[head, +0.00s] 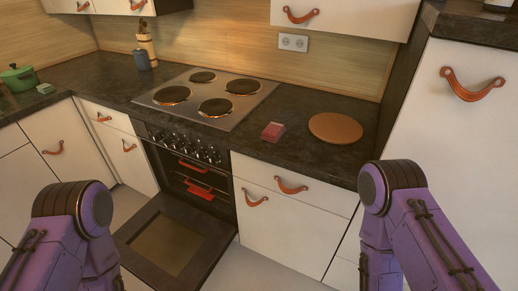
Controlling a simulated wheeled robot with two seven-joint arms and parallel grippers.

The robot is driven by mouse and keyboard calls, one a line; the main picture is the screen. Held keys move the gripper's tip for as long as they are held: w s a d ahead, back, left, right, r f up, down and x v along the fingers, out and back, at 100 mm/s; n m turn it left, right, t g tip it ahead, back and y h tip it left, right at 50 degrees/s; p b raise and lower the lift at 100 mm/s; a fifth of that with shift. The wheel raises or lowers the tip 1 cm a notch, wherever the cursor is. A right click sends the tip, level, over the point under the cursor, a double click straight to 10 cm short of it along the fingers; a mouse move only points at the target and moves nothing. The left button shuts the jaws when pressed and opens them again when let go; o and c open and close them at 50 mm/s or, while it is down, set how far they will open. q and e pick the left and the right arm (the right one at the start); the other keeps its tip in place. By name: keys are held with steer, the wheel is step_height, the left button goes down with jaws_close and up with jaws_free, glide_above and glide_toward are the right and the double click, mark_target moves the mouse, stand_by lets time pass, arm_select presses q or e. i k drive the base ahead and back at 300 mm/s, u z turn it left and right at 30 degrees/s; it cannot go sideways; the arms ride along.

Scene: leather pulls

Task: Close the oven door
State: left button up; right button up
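The oven (185,148) is built in under the dark counter, below the hob. Its door (172,240) is folded down, wide open and about flat, with a glass pane in its middle. The dark oven cavity shows, with red items (197,180) inside that look like rack pulls or handles. My two purple arms come in from the lower left and lower right. Both grippers are outside the picture, so I cannot see whether they are open or shut. The left arm's elbow stands just left of the door.
The hob (207,98) has several plates. A red box (272,132) and a round brown board (335,128) lie on the counter (300,152). White drawers (285,208) with leather pulls flank the oven on the right. A green pot (19,77) stands far left. Floor shows right of the door.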

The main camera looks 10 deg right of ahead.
mark_target(219, 235)
steer(key=z, duration=2.45)
steer(key=k, duration=2.05)
steer(key=u, duration=1.8)
steer(key=i, duration=0.5)
steer(key=u, duration=0.05)
